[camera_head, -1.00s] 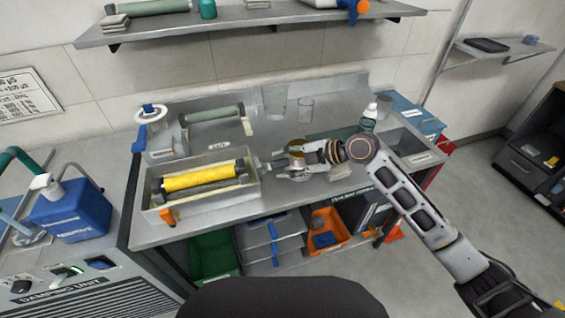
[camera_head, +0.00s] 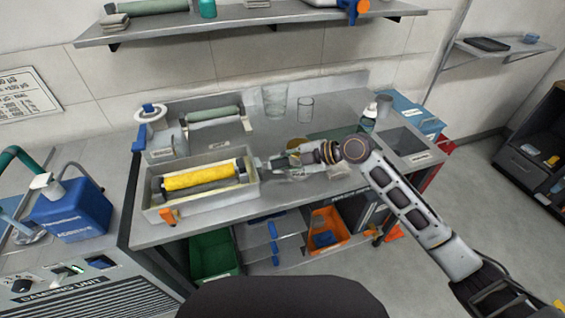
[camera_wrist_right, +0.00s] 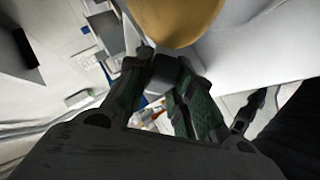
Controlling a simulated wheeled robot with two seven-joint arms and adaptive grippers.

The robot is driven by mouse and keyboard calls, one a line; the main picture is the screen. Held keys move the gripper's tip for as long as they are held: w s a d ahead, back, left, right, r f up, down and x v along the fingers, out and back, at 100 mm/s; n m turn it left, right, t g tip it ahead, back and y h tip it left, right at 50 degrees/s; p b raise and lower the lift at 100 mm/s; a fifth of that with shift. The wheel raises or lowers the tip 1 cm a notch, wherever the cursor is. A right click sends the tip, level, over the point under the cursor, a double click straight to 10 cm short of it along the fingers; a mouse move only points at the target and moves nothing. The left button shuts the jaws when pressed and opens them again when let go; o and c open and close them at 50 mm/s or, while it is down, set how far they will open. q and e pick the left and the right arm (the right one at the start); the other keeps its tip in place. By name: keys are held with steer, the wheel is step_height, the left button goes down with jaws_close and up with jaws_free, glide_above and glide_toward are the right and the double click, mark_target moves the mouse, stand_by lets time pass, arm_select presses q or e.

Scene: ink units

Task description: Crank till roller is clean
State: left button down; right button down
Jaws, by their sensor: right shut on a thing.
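A yellow roller (camera_head: 203,178) lies in an open grey tray (camera_head: 200,207) on the steel bench. The crank comes out of the tray's right end. My right gripper (camera_head: 277,163) is at that end, shut on the crank handle, which it mostly hides. In the right wrist view the gripper fingers (camera_wrist_right: 172,85) close around a dark block, and a tan rounded shape (camera_wrist_right: 175,18) fills the top. The roller's visible surface is yellow all along. My left gripper is out of the head view.
A second roller, grey-green (camera_head: 213,114), lies behind the tray. Two clear beakers (camera_head: 275,100) and a white-capped bottle (camera_head: 369,117) stand at the back. An orange clip (camera_head: 168,216) is on the tray's front left. A blue jug (camera_head: 70,210) stands far left.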

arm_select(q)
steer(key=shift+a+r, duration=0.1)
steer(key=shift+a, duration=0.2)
